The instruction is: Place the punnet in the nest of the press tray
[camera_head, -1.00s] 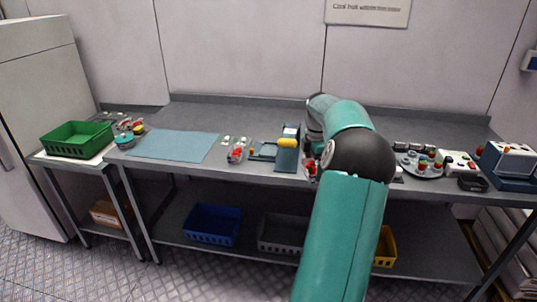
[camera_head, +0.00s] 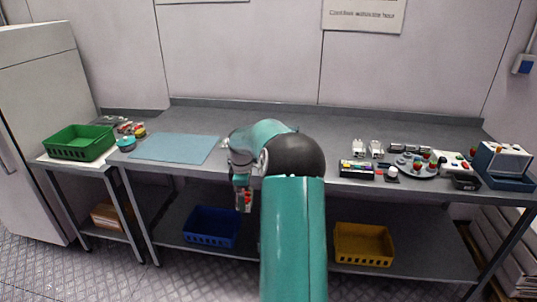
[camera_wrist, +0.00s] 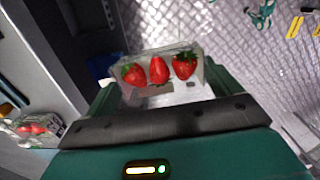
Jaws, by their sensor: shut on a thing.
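My gripper (camera_wrist: 163,82) is shut on a clear punnet (camera_wrist: 151,57) of red strawberries, which sits between the fingers in the wrist view. In the head view my gripper (camera_head: 243,190) hangs in front of the bench's front edge, with the red berries of the punnet (camera_head: 247,204) just showing at its end. The press tray and its nest are hidden behind my arm in the head view. I cannot make them out in the wrist view.
Another strawberry punnet (camera_wrist: 36,128) lies at the left in the wrist view. A blue mat (camera_head: 175,148) and green crate (camera_head: 80,142) are to the left on the bench and side table. A round tray (camera_head: 418,172) is right. Blue (camera_head: 212,226) and yellow (camera_head: 363,245) crates stand below.

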